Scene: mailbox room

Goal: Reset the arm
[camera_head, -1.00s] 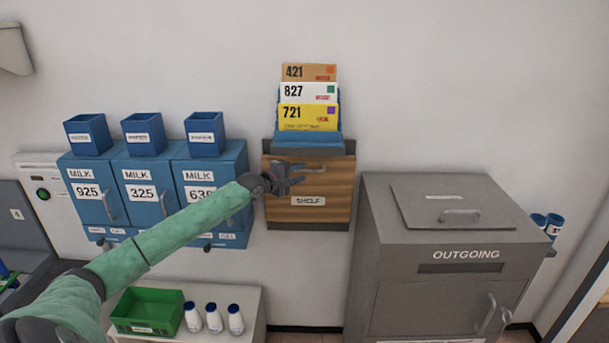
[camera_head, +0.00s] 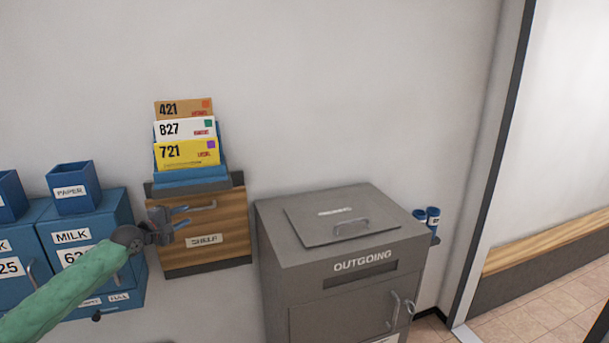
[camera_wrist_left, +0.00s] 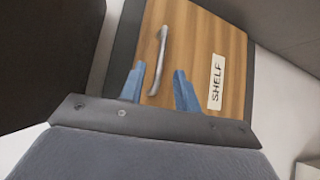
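My left arm (camera_head: 75,285) is green and reaches in from the left in the head view. My left gripper (camera_head: 183,216) is in front of the wooden shelf cabinet (camera_head: 225,232), near its handle (camera_head: 201,207). In the left wrist view the two blue fingers (camera_wrist_left: 158,90) are spread apart with nothing between them. The handle (camera_wrist_left: 158,60) and the SHELF label (camera_wrist_left: 216,82) lie beyond the fingertips, and the cabinet door looks shut. My right gripper is in neither view.
Envelopes 421, 827 and 721 (camera_head: 186,153) stand in a blue holder (camera_head: 192,174) on the cabinet. The grey OUTGOING box (camera_head: 340,250) stands to the right. A doorway with tiled floor (camera_head: 545,290) is at the far right.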

